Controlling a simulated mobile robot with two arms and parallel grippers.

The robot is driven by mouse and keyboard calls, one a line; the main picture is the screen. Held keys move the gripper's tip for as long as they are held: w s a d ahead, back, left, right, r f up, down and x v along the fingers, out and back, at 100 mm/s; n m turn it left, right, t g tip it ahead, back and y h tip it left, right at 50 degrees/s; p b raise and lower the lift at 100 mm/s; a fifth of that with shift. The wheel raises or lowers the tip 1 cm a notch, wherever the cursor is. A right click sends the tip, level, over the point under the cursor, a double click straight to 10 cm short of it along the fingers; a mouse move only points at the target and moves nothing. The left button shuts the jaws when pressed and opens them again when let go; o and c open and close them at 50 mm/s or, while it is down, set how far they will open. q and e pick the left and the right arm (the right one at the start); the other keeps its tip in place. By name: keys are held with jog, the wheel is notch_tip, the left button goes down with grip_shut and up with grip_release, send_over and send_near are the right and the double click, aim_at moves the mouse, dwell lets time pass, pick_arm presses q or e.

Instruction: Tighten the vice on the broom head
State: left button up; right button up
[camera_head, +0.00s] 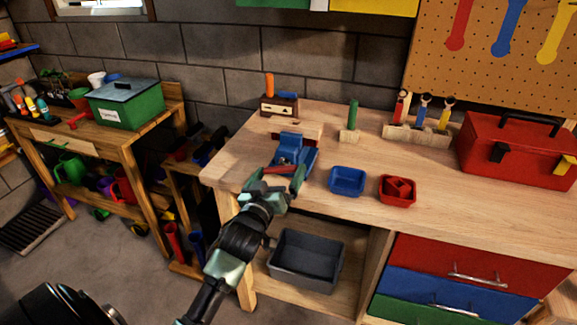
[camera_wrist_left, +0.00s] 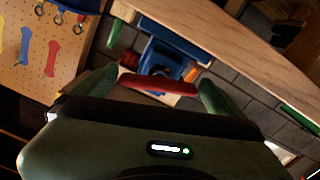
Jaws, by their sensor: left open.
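The blue vice (camera_head: 293,150) stands at the front left edge of the workbench. Its red handle bar (camera_head: 284,170) faces me, and it also shows in the left wrist view (camera_wrist_left: 158,82). My left gripper (camera_head: 277,178) is open at the front of the vice, with its two green fingers at the two ends of the red bar. Whether the fingers touch the bar I cannot tell. A pale wooden piece (camera_head: 299,130) shows at the far side of the vice, perhaps the broom head; how it sits in the jaws is unclear. My right gripper is not in view.
On the workbench (camera_head: 470,195), a blue tray (camera_head: 348,181) and a red tray (camera_head: 397,189) lie right of the vice. A red toolbox (camera_head: 520,150) stands at the right. A grey bin (camera_head: 306,260) sits below. The bench front between trays and edge is clear.

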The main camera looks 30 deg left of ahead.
aim_at(283, 166)
pick_arm(q)
jog(key=x, duration=0.2)
jog(key=shift+w, duration=0.3)
jog(key=shift+w+a, duration=0.15)
jog(key=shift+w, duration=0.3)
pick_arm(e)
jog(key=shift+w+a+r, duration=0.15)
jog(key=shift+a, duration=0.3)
pick_arm(q)
jog(key=shift+c, duration=0.3)
jog(key=c, duration=1)
jog(key=shift+r+m+p, duration=0.15)
jog(key=shift+m+p, duration=0.7)
jog(key=shift+m, duration=0.15)
jog(key=shift+c, duration=0.2)
jog(key=shift+m+p, duration=0.3)
jog(key=shift+m, duration=0.4)
jog(key=shift+a+m+p, duration=0.1)
jog(key=shift+m+p, duration=0.2)
jog(key=shift+m, duration=0.9)
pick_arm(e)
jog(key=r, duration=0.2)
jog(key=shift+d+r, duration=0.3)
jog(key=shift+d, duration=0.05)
